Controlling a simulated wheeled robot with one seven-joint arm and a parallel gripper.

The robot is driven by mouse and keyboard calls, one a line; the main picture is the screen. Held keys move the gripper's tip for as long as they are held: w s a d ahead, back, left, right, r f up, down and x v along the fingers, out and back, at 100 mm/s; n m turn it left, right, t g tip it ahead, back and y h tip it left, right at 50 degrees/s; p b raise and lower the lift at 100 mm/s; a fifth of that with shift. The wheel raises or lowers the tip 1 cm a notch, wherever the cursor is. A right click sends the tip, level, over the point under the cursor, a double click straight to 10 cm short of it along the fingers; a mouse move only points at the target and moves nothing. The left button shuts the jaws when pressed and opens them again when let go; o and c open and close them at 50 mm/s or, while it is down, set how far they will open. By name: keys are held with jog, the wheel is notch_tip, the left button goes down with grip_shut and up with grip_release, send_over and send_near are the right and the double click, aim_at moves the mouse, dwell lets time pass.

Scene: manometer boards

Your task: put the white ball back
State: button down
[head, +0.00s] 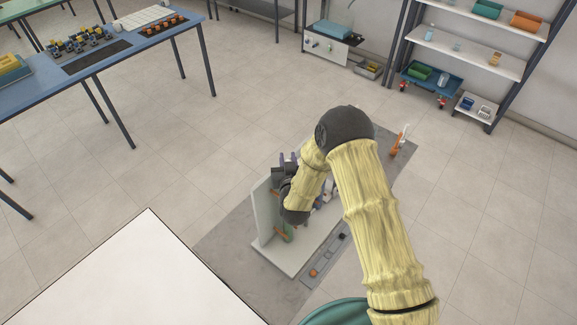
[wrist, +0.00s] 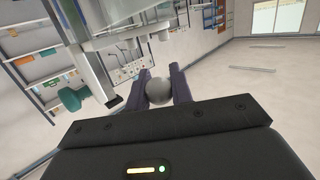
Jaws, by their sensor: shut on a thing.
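In the wrist view a pale grey-white ball (wrist: 158,90) sits between the two dark fingers of my gripper (wrist: 159,82). The gripper is shut on the ball. In the head view my gripper (head: 286,162) is beside a pale upright board (head: 263,212) on a light base, and the ball cannot be made out there. My arm hides much of the board's right side. In the wrist view a grey post and rails stand just left of and above the ball. I cannot tell whether the ball touches any of them.
A grey mat (head: 228,248) lies under the board. A grey strip with an orange and a black ball (head: 342,236) lies by the base. An orange item (head: 400,141) stands at the mat's far end.

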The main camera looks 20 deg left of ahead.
jog(key=shift+f+p, duration=0.55)
jog(key=shift+f, duration=1.05)
jog(key=shift+f, duration=0.15)
jog(key=c, duration=1.2)
grip_release()
jog(key=shift+c, duration=0.2)
